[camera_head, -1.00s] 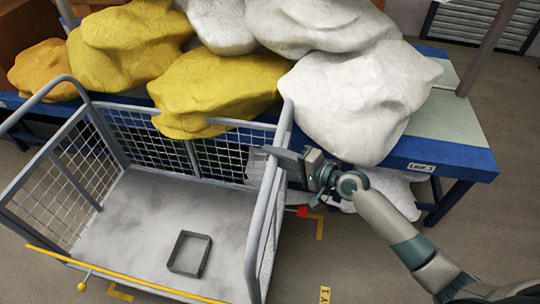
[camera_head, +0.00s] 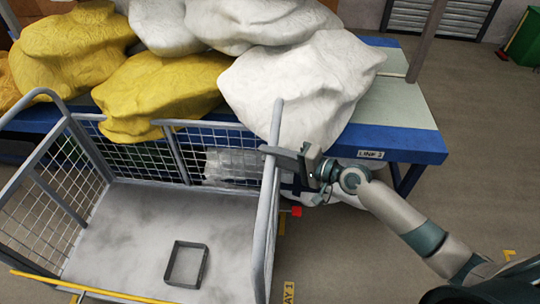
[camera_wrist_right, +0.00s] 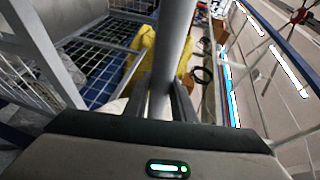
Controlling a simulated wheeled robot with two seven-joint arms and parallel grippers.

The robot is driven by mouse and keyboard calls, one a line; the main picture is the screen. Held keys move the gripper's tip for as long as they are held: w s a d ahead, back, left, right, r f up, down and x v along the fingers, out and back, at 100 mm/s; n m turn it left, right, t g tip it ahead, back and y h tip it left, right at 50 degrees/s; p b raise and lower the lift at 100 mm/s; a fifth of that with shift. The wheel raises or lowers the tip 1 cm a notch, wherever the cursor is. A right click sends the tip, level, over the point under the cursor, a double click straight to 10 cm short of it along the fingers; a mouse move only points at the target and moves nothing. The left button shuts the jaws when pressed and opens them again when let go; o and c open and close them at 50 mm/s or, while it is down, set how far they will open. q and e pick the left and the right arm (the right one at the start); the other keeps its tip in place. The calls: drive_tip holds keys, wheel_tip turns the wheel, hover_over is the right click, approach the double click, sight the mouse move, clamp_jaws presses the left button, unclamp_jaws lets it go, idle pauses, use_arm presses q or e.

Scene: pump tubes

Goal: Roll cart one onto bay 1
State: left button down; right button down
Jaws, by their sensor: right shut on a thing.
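The cart (camera_head: 130,225) is a grey wire-mesh cage cart with a bare grey floor and a yellow front bar, filling the lower left of the head view. My right gripper (camera_head: 277,152) is shut on the upright post at the cart's right side; this post (camera_wrist_right: 172,55) stands between the fingers in the right wrist view. Yellow floor marking shows beside the cart; most of the bay is hidden. My left gripper is not in view.
A blue-edged table (camera_head: 405,141) labelled "LINE 2" or similar stands behind the cart, piled with yellow bags (camera_head: 165,90) and white bags (camera_head: 300,85). A square grey frame (camera_head: 186,265) lies on the cart floor. Floor at right is mostly open; a green bin (camera_head: 525,42) stands far right.

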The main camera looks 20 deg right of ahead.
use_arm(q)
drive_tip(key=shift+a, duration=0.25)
use_arm(e)
drive_tip(key=c, duration=1.5)
unclamp_jaws()
drive_tip(key=shift+s+d, duration=0.3)
drive_tip(key=shift+d, duration=0.05)
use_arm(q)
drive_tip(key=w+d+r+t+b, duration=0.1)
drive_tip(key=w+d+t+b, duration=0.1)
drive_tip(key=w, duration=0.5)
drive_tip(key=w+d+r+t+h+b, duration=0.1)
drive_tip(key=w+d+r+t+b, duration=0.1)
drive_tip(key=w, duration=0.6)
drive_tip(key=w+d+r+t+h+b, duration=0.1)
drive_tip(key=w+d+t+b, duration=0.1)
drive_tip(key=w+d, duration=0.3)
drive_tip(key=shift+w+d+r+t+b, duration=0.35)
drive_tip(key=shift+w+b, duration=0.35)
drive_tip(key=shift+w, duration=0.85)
use_arm(e)
drive_tip(key=shift+r+v, duration=0.2)
drive_tip(key=shift+v, duration=8)
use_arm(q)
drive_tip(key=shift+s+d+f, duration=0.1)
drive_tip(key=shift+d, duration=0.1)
use_arm(e)
drive_tip(key=shift+d, duration=0.1)
